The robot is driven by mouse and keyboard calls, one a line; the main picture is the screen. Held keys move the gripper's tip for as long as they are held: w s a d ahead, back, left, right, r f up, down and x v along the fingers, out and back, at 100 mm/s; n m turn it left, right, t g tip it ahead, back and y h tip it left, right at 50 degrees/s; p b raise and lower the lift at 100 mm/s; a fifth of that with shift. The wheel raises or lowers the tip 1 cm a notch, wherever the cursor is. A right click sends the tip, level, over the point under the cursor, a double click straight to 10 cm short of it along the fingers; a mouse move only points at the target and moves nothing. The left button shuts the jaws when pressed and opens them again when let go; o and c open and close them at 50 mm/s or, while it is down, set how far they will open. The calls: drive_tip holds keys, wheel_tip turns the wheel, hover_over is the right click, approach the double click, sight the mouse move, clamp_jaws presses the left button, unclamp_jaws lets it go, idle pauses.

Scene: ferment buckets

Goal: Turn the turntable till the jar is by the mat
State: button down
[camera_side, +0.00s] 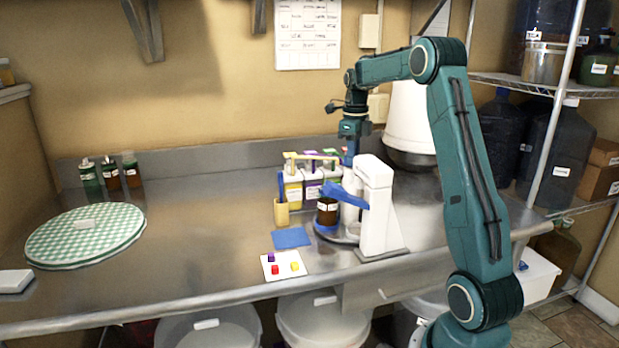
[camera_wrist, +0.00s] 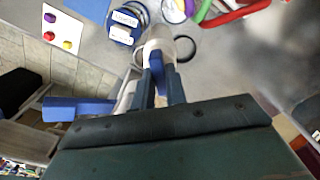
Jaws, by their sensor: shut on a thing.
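My gripper (camera_side: 348,160) reaches down behind the white appliance. In the wrist view my gripper's blue fingers (camera_wrist: 162,75) are closed at a pale, rounded upright piece (camera_wrist: 160,42). Exactly how that piece joins the turntable is hidden.
The white appliance (camera_side: 377,205) with a blue lever stands in front of my gripper. A white card (camera_side: 283,266) with coloured cubes lies near the counter's front edge. Several labelled containers (camera_side: 310,185) stand behind.

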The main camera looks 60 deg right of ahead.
drive_tip(key=shift+r, duration=0.15)
drive_tip(key=c, duration=1.4)
unclamp_jaws()
drive_tip(key=shift+c, duration=0.2)
wheel_tip(320, 180, up, 14)
